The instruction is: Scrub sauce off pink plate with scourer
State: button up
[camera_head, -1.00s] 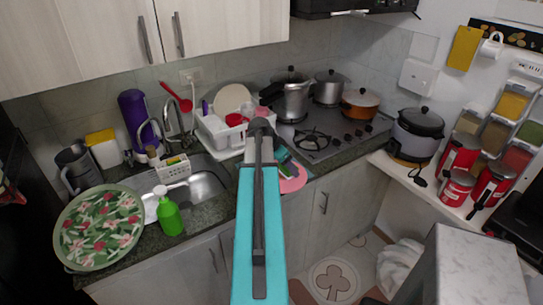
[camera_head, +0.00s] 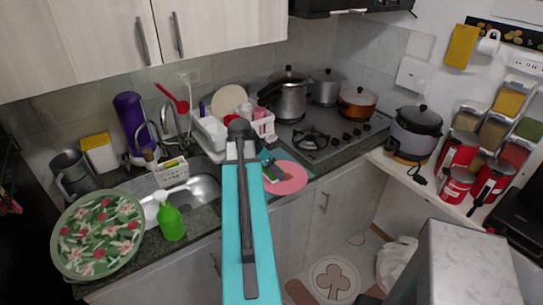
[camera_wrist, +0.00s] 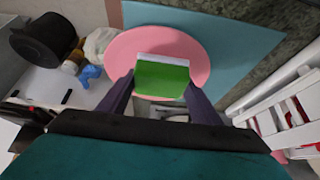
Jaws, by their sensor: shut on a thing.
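The pink plate (camera_head: 290,184) lies on a blue mat (camera_head: 267,155) on the counter, left of the stove. It fills the upper middle of the wrist view (camera_wrist: 122,52). My gripper (camera_head: 273,170) is over the plate's left part. In the wrist view my gripper (camera_wrist: 162,88) is shut on the scourer (camera_wrist: 163,80), a block with a green face and a white edge. The scourer is over the plate's near part; I cannot tell whether it touches. I see no sauce on the visible plate surface; the scourer and fingers hide part of it.
A white dish rack (camera_head: 210,130) with dishes stands beside the mat. The stove (camera_head: 325,150) with pots is to the right. The sink (camera_head: 195,190), a green bottle (camera_head: 170,220) and a floral tray (camera_head: 98,235) are to the left.

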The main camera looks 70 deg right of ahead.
jog(key=shift+s+d+r+p, duration=0.1)
jog(key=shift+r+p, duration=0.55)
jog(key=shift+r, duration=0.75)
jog(key=shift+s+r+p, duration=0.1)
jog(key=shift+r+p, duration=0.5)
jog(key=shift+r, duration=1)
